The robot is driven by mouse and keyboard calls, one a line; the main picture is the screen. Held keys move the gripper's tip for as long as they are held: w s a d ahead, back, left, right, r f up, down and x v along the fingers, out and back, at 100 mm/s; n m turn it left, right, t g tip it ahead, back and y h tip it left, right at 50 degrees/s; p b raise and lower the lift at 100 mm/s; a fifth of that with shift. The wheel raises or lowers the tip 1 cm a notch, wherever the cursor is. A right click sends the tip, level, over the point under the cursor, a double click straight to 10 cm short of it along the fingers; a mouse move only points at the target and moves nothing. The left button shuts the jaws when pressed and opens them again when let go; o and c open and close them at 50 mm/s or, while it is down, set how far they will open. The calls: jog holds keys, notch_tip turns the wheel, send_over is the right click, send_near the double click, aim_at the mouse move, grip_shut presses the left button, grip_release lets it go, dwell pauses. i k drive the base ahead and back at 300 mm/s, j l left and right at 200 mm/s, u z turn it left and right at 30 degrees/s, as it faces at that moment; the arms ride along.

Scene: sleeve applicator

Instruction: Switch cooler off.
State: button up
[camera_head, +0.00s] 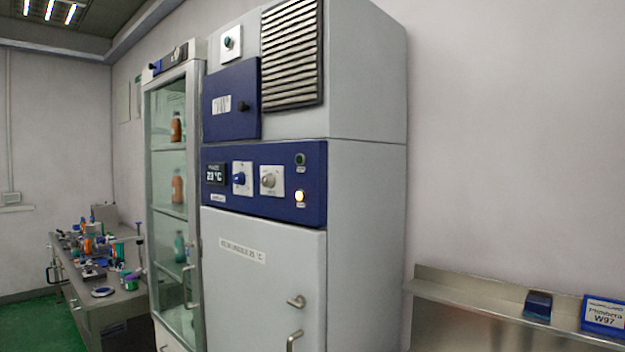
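A tall grey cabinet (368,230) stands in the middle of the view. Its blue control panel (248,204) carries a small display (215,174) that seems to read 23 °C, a blue rotary switch (240,178), a grey knob (270,180), a dark green lamp or button (300,159) and a lit yellowish lamp (299,196). The switch marks are too small to read. Left of it stands a glass-door cabinet (172,215) with bottles inside and a dark top panel (168,60). I cannot tell which cabinet is the cooler. My gripper is not in view.
The grey cabinet's lower door (262,290) is shut and has handles (295,302). Above are a blue hatch (231,101), a vent (292,54) and a small dark green button (229,42). A cluttered bench (115,300) is at left. A steel shelf (470,292) is at right.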

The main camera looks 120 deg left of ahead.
aim_at(268, 181)
jog(key=u, duration=4.1)
